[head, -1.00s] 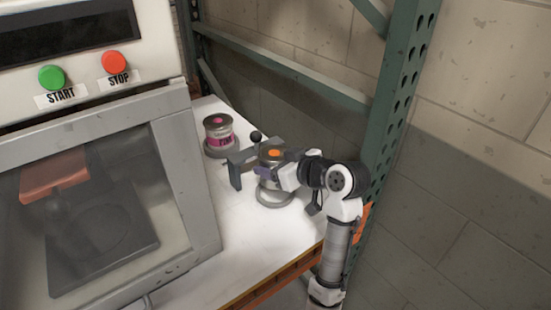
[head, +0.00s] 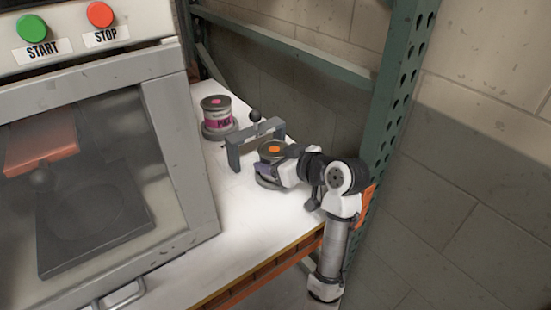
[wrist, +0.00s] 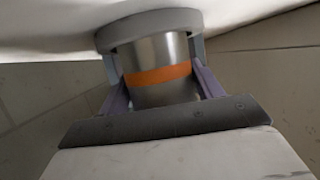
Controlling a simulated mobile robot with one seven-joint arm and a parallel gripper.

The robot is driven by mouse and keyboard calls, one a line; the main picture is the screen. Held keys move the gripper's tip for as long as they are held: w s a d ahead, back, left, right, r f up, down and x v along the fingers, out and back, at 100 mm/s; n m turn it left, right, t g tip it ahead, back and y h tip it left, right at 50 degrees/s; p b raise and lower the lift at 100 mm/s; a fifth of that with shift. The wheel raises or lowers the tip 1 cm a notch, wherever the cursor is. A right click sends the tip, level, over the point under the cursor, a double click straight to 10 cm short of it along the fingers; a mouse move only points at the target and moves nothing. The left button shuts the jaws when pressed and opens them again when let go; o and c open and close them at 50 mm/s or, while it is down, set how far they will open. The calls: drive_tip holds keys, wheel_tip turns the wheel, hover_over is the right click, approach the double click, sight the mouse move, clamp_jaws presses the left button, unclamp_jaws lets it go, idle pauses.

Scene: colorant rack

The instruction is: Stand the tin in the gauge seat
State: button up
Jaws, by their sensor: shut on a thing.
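My gripper (wrist: 158,92) is shut on the tin, one finger on each side. The tin is upright at a grey ring, the gauge seat (head: 266,184). In the wrist view the ring's rim (wrist: 150,27) crosses the tin's base and hides its lower end. I cannot tell whether the base rests on the seat's floor.
A grey gantry-shaped gauge (head: 233,157) with a black knob stands just behind the tin. A pink-labelled tin (head: 216,118) stands farther back. A machine (head: 190,150) with start and stop buttons is at left, and a green rack post (head: 395,100) at right. The white shelf's front is clear.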

drive_tip(key=o, duration=1.2)
drive_tip(key=shift+o, duration=0.2)
drive_tip(key=shift+r, duration=0.15)
drive_tip(key=b+v, duration=0.1)
drive_tip(key=v, duration=1.1)
drive_tip(key=shift+b, duration=0.3)
drive_tip(key=shift+w, duration=0.1)
